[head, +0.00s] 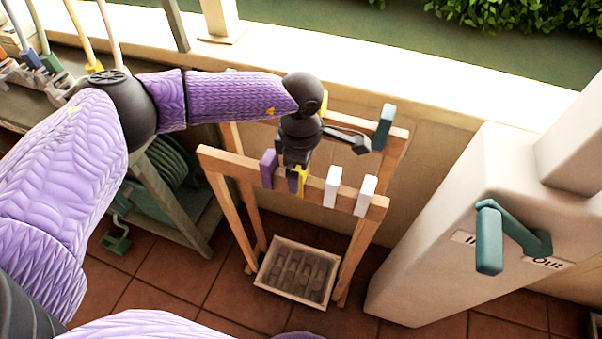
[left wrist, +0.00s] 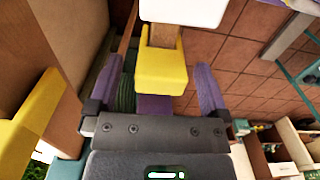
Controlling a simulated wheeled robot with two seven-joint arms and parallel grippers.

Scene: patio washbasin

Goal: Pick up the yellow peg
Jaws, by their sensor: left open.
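A yellow peg (head: 302,178) sits on the front bar of a wooden rack, partly hidden by my left gripper (head: 296,176) in the head view. In the left wrist view the yellow peg (left wrist: 162,72) lies between the two purple-tipped fingers of the gripper (left wrist: 158,84). The gripper is open, with a visible gap on each side of the peg. A second yellow piece (left wrist: 48,112) shows at the left of the wrist view, outside the fingers. My right gripper is not in view.
On the front bar (head: 232,160), a purple peg (head: 268,168) stands left of the gripper and two white pegs (head: 333,186) stand right. A teal peg (head: 383,128) is on the back bar. A crate (head: 262,284) is below. A pillar with a teal handle (head: 488,238) stands right.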

